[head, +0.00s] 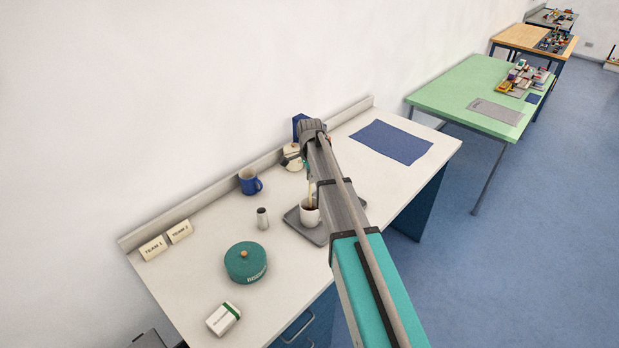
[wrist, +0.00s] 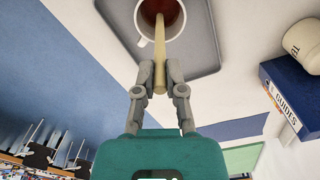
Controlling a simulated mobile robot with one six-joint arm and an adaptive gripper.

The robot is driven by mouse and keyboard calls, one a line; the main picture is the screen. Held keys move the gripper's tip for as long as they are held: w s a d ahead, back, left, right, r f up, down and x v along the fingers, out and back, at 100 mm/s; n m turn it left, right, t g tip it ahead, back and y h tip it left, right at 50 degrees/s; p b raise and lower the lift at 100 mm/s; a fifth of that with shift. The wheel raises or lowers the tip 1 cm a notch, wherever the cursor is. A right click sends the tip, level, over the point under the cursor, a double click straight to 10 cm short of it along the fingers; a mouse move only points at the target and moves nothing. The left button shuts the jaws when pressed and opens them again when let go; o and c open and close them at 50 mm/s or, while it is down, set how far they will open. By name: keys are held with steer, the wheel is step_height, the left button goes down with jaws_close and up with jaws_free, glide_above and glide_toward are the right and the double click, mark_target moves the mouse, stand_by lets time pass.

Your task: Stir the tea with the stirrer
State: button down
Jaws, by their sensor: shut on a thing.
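My gripper (wrist: 159,82) is shut on a pale wooden stirrer (wrist: 160,45), seen in the wrist view. The stirrer's far end reaches into a white cup (wrist: 147,32) of reddish-brown tea (wrist: 158,8). The cup stands on a grey tray (wrist: 204,45). In the head view the cup (head: 309,215) shows on the tray (head: 292,218) beside my arm, with the stirrer (head: 309,190) slanting up from it. My gripper is mostly hidden behind my arm there.
A blue mat (head: 391,142) lies right. A blue box (wrist: 292,95) stands close to the tray.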

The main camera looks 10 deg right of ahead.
steer(key=shift+r+p, duration=1.2)
steer(key=shift+r, duration=0.25)
stand_by(0.3)
